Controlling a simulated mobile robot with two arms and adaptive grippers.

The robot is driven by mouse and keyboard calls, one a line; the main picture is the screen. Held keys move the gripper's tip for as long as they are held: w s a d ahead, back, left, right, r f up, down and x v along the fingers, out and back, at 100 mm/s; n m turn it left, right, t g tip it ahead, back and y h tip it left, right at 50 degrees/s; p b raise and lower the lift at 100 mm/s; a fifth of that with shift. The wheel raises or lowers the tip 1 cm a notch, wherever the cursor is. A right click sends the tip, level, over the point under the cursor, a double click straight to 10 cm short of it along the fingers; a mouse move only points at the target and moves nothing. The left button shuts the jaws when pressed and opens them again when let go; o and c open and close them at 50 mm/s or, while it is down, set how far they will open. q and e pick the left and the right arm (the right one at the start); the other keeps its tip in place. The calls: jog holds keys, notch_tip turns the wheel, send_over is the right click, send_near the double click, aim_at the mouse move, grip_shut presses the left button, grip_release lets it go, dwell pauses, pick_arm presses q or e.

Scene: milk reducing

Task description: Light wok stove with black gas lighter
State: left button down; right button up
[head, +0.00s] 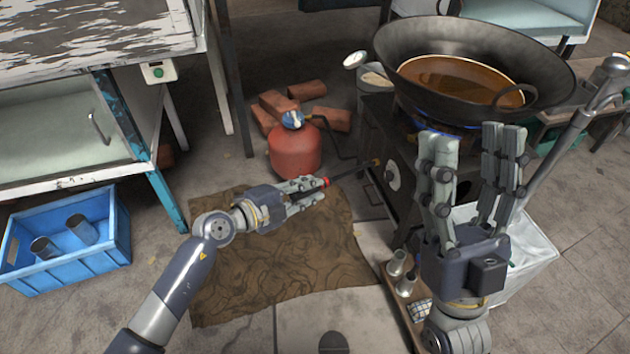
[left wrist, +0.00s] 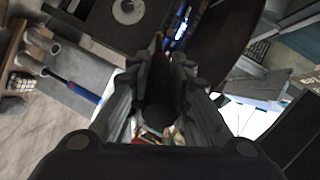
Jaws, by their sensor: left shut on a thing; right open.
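The black gas lighter (head: 347,174), with a red band, is in my left gripper (head: 308,190), which is shut on it. Its thin tip points right at the front of the dark wok stove (head: 403,165), near the round knob; I cannot tell if they touch. In the left wrist view, a dark shape (left wrist: 158,97) lies between the fingers of my left gripper (left wrist: 160,68). A large black wok (head: 400,45) with brown liquid sits on the stove. Blue flame-like light (head: 432,124) shows beneath it. My right gripper (head: 473,140) is open and empty, in front of the stove.
A red gas bottle (head: 294,152) stands left of the stove, with bricks (head: 276,103) behind it. A brown mat (head: 290,262) covers the floor below my left arm. A blue crate (head: 75,262) is at left. A white bin (head: 525,255) stands behind my right gripper.

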pick_arm(q)
jog(key=v, duration=0.1)
jog(key=p+v, duration=0.1)
jog(key=v, duration=0.1)
jog(key=shift+s+a+f, duration=0.25)
jog(key=shift+s+a, duration=0.05)
jog(key=shift+a, duration=0.05)
jog(key=f+p+v, duration=0.1)
jog(key=v, duration=0.2)
send_near(292, 199)
notch_tip(292, 199, down, 3)
jog(key=s+a, duration=0.2)
jog(key=shift+a+r, duration=0.1)
jog(key=shift+r, duration=0.05)
pick_arm(e)
jog(key=w+a+f+g+h, duration=0.1)
jog(key=w+f+g+h, duration=0.1)
jog(key=w+f+g, duration=0.3)
jog(key=w+f, duration=0.1)
jog(key=w, duration=0.1)
jog(key=shift+w+f+g, duration=0.3)
pick_arm(q)
jog(key=shift+r, duration=0.1)
pick_arm(e)
jog(key=shift+a, duration=0.1)
